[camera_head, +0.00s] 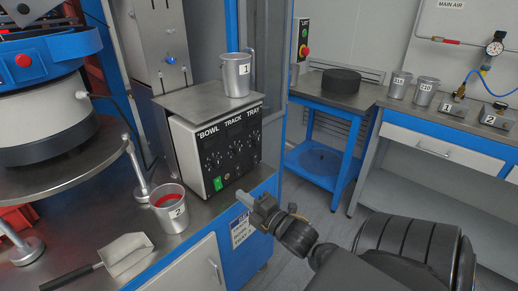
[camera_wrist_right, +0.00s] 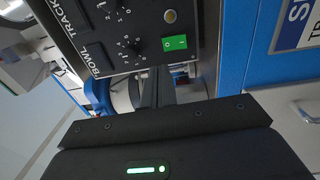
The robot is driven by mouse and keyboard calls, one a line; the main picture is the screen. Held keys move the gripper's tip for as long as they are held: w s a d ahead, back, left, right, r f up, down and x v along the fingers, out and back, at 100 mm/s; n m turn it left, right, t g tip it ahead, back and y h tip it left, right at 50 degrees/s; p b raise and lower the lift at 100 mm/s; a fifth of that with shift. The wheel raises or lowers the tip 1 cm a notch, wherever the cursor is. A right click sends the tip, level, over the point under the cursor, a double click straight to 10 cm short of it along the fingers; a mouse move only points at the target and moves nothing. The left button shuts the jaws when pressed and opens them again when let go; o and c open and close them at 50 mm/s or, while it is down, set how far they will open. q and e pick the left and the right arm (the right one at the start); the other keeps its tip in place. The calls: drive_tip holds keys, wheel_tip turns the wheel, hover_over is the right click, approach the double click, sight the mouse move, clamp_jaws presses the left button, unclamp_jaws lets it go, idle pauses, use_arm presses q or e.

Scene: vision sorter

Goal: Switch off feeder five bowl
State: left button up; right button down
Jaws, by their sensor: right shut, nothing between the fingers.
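The control box (camera_head: 215,150) stands on the metal bench, its black front panel labelled BOWL, TRACK and TRAY. The panel has dials and a green rocker switch (camera_head: 217,183) at its lower left. In the right wrist view the panel (camera_wrist_right: 110,35) is rotated, with the BOWL dial (camera_wrist_right: 130,46) and the green switch (camera_wrist_right: 174,43) close ahead. My right gripper (camera_head: 242,196) is shut and empty, in front of the panel's lower part, right of the switch in the head view. Its fingers (camera_wrist_right: 155,88) show below the switch in the wrist view; contact is not visible. My left gripper is out of view.
A cup marked 1 (camera_head: 236,75) stands on top of the box. A cup marked 2 with red contents (camera_head: 170,208) and a scoop (camera_head: 125,253) are on the bench to the left. A round feeder (camera_head: 45,95) stands at far left.

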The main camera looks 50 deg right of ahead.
drive_tip(key=s, duration=0.5)
drive_tip(key=shift+r, duration=0.25)
idle(0.3)
